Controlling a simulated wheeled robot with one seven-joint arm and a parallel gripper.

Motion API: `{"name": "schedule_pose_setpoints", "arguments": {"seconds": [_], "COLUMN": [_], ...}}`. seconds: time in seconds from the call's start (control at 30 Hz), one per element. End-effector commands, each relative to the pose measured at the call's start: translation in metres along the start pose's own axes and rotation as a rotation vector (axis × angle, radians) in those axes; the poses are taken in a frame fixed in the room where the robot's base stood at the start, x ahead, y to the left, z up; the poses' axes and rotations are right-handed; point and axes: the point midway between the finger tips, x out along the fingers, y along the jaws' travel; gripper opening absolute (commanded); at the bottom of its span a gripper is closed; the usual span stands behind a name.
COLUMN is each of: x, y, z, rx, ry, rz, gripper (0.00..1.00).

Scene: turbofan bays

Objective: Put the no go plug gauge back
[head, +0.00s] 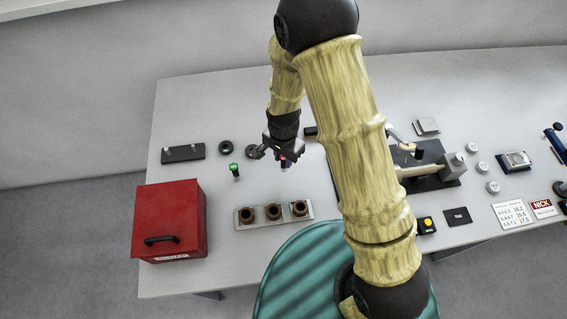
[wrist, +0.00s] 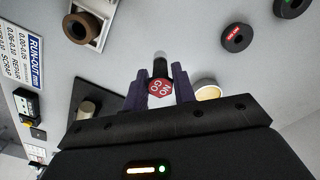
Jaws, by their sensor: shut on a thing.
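The no go plug gauge (wrist: 160,90) shows in the wrist view with a red end marked NO GO, a black body and a pale metal tip. My gripper (wrist: 157,80) has its two purple fingers shut on it, one on each side. In the head view my gripper (head: 284,157) is over the table, right of a green-topped plug gauge (head: 234,170), with the red end of the held gauge just showing below the fingers. A black block (head: 183,152) with two pale spots lies at the back left; I cannot tell whether these are holes or pins.
A pale tray (head: 246,224) with three brown bushings is in front of my gripper. A red toolbox (head: 170,220) stands at the front left. A black ring (head: 225,147) lies behind the green gauge. A black disc with a red label (wrist: 236,38) shows in the wrist view.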

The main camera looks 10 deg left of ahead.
Motion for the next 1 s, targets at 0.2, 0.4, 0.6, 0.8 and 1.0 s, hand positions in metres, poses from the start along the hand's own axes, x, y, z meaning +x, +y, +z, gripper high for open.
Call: {"name": "schedule_pose_setpoints", "arguments": {"seconds": [0.2, 0.4, 0.6, 0.8, 1.0], "x": [0.016, 0.038, 0.042, 0.045, 0.044], "y": [0.001, 0.0, 0.0, 0.0, 0.0], "z": [0.001, 0.001, 0.0, 0.0, 0.0], "rx": [0.0, 0.0, 0.0, 0.0, 0.0], "ry": [-0.003, -0.002, 0.0, 0.0, 0.0], "rz": [0.004, 0.001, -0.001, 0.0, 0.0], "gripper": [0.0, 0.0, 0.0, 0.0, 0.48]}}
